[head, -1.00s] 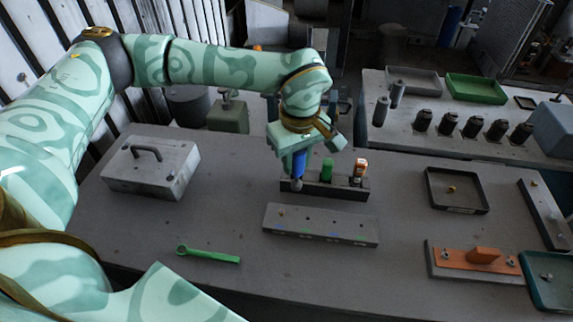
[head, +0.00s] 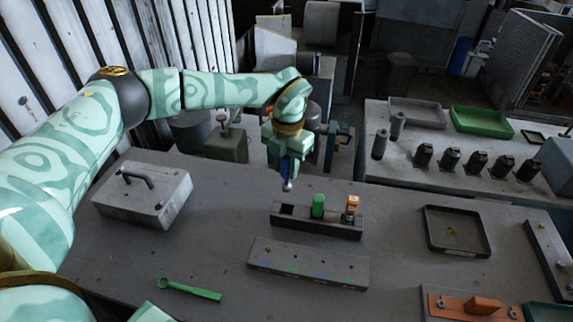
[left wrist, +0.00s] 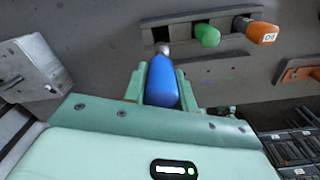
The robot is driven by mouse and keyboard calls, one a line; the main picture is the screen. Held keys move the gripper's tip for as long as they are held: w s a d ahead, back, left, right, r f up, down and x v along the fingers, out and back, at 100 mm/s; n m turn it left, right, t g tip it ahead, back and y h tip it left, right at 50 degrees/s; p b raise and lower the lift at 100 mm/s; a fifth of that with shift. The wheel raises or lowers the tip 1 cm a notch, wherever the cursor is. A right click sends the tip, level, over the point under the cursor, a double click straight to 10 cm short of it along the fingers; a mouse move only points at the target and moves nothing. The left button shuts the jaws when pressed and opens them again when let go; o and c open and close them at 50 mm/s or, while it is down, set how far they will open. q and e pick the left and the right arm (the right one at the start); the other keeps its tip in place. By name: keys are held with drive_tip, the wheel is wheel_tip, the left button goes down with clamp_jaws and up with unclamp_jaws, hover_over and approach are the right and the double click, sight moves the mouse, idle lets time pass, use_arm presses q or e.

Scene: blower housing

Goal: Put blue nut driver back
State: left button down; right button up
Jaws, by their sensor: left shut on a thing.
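My left gripper (head: 287,158) is shut on the blue nut driver (left wrist: 162,82) and holds it in the air above the bench. In the head view the driver's metal tip points down and sits above and behind the dark tool holder (head: 330,229). The holder's left slot is empty. A green-handled driver (head: 318,206) stands in the middle slot and an orange-handled one (head: 352,205) in the right slot. In the left wrist view the driver's tip shows close to the empty slot of the holder (left wrist: 185,30). My right gripper is not in view.
A grey slotted bar (head: 308,264) lies in front of the holder. A green wrench (head: 190,289) lies at the front left, and a grey box with a handle (head: 142,196) stands at the left. A dark tray (head: 456,232) lies at the right.

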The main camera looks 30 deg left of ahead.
sight(286, 186)
use_arm(q)
wheel_tip(286, 186, down, 6)
drive_tip(key=b, duration=0.5)
drive_tip(key=shift+f, duration=0.6)
drive_tip(key=shift+f, duration=0.2)
drive_tip(key=shift+r+p, duration=0.1)
drive_tip(key=shift+p, duration=0.45)
